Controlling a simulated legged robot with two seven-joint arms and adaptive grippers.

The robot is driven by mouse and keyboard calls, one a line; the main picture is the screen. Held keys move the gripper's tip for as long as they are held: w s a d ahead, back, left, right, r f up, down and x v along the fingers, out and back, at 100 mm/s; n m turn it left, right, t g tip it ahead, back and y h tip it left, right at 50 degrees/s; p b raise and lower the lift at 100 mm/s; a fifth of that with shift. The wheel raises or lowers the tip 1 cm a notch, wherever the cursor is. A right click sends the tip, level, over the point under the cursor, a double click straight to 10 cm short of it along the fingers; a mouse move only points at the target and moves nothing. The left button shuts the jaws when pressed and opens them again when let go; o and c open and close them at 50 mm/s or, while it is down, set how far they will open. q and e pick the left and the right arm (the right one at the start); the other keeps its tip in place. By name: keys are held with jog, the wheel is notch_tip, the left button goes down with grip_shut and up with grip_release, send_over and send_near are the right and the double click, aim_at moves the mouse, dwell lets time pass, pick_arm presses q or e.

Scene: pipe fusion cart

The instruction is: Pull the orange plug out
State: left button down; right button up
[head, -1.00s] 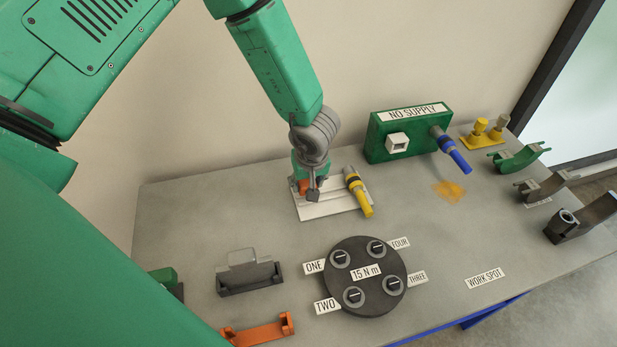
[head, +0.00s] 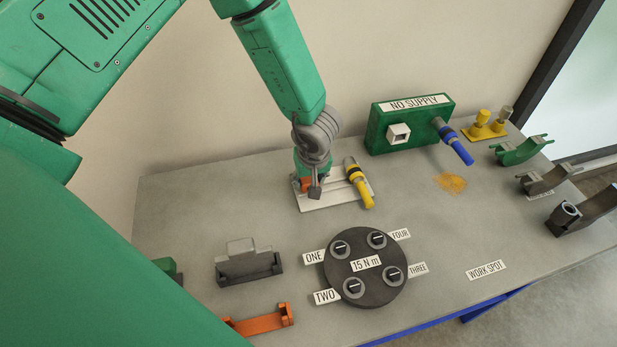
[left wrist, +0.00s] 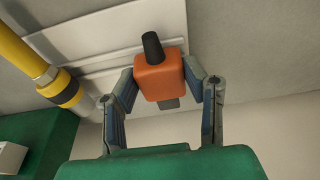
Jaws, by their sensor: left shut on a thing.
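The orange plug (left wrist: 160,78) is a block with a dark stub on top, seen in the left wrist view between my two fingers. My left gripper (left wrist: 162,84) is shut on it, one finger at each side. In the head view the left gripper (head: 312,190) is over the white plate (head: 335,201), and only a bit of the orange plug (head: 305,184) shows beside it. I cannot tell whether the plug is still seated in the plate. My right gripper is not in view.
A yellow connector (head: 359,184) stands close to the right of the gripper. The green NO SUPPLY box (head: 410,124) with a blue connector (head: 455,143) is behind it to the right. A dark round disc (head: 365,267) lies in front.

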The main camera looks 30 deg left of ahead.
pick_arm(q)
jog(key=shift+d+f, duration=0.1)
jog(key=shift+d, duration=0.75)
jog(key=shift+a+f, duration=0.4)
jog(key=shift+a, duration=0.4)
jog(key=c, duration=1.1)
grip_release()
jog(key=shift+d, duration=0.25)
jog(key=shift+o, duration=1.2)
jog(key=shift+d+r, duration=0.1)
jog(key=shift+d, duration=0.1)
jog(key=shift+d+r, duration=0.1)
jog(key=shift+d, duration=0.15)
jog(key=v, duration=0.6)
jog(key=shift+a+r, duration=0.1)
jog(key=shift+a, duration=0.25)
jog(key=shift+d+v, duration=0.2)
jog(key=shift+v, duration=2.55)
